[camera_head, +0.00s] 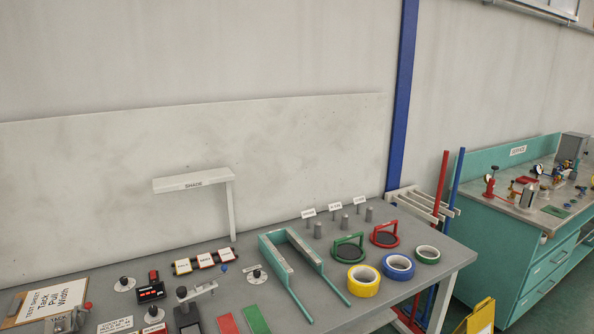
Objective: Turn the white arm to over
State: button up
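Two pale things could be the white arm, and I cannot tell which is meant. One is a short, light bar (203,288) lying roughly level beside a dark stand (187,316) at the front of the grey bench. No label reading "over" is legible. My gripper is not in view.
On the grey bench (425,263) stand a teal forked frame (273,260), yellow (363,272) and blue tape rolls (398,260), and green (348,240) and red hoops (384,228). Small dials and a black button box (151,292) crowd the left. A teal bench (497,232) stands right.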

aim_at(183, 295)
jog(key=i+j, duration=0.2)
jog(key=j, duration=0.2)
jog(key=i+j+z, duration=0.1)
jog(key=j, duration=0.25)
jog(key=i+j, duration=0.25)
jog(key=j, duration=0.15)
